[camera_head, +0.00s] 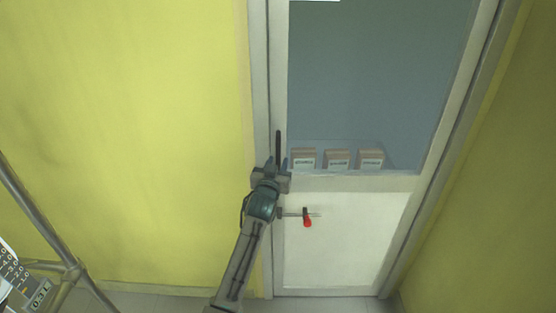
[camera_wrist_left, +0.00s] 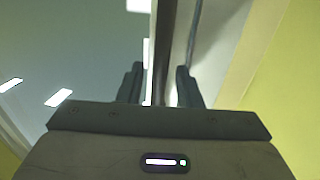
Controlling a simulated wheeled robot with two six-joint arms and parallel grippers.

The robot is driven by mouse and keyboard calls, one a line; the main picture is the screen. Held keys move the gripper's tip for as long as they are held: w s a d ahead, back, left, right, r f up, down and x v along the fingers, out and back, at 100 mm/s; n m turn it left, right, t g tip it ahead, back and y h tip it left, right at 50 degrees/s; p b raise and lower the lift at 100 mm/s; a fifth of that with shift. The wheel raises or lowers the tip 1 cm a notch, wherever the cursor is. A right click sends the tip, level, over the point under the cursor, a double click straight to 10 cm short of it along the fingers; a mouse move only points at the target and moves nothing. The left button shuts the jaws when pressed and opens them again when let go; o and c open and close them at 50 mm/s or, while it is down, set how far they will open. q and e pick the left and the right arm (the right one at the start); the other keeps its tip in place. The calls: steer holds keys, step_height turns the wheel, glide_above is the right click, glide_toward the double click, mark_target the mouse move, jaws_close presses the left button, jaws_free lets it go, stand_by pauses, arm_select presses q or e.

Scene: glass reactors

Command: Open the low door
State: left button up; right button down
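The door (camera_head: 345,235) is shut, with a white lower panel and a large glass pane above. A dark upright handle (camera_head: 278,143) is on its left edge; in the wrist view it is a dark bar (camera_wrist_left: 163,45). My left gripper (camera_head: 276,162) is at the lower end of the handle. Contact cannot be told. A small metal latch with a red tip (camera_head: 307,220) sits below, on the white panel. My right gripper is not in view.
Yellow walls (camera_head: 120,120) flank the door frame (camera_head: 440,140) on both sides. Several small labelled boxes (camera_head: 338,160) show behind the glass. A metal tube frame (camera_head: 70,270) stands at the lower left. A strip of tiled floor (camera_head: 340,305) shows below the door.

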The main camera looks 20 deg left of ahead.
arm_select(q)
steer(key=shift+w, duration=0.75)
jaws_close()
steer(key=shift+f, duration=0.1)
